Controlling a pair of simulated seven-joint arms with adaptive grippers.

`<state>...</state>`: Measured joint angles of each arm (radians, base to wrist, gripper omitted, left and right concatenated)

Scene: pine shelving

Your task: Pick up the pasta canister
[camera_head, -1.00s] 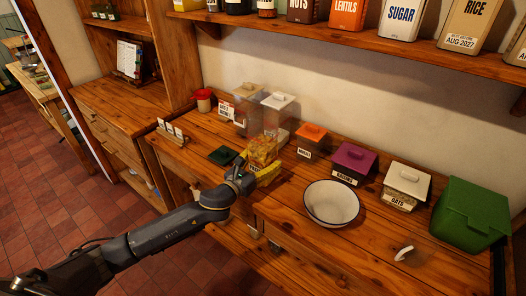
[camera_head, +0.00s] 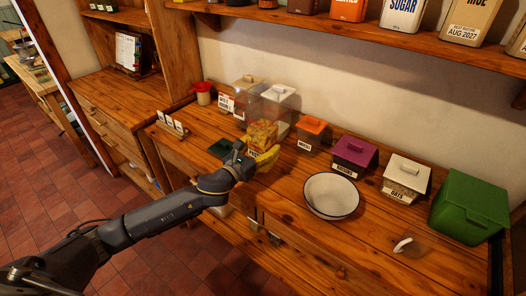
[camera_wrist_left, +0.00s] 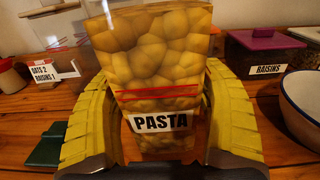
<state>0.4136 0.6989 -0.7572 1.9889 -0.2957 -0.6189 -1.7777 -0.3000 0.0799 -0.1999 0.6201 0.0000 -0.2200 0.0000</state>
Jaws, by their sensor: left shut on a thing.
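The pasta canister (camera_head: 263,133) is a clear box of yellow pasta, upright by the back middle of the wooden counter. In the left wrist view the canister (camera_wrist_left: 155,60) fills the middle, with a white PASTA label and red lines above it. My left gripper (camera_head: 258,158) is shut on it; its yellow fingers press on both sides in the left wrist view (camera_wrist_left: 160,120). The canister's base is hidden, so I cannot tell whether it touches the counter. My right gripper is not in view.
Clear canisters (camera_head: 277,103) stand behind it, and an orange-lidded box (camera_head: 311,133) to its right. A dark green lid (camera_head: 221,148) lies to its left. A white bowl (camera_head: 331,196) sits at the front right. A loaded shelf (camera_head: 370,28) overhangs the back.

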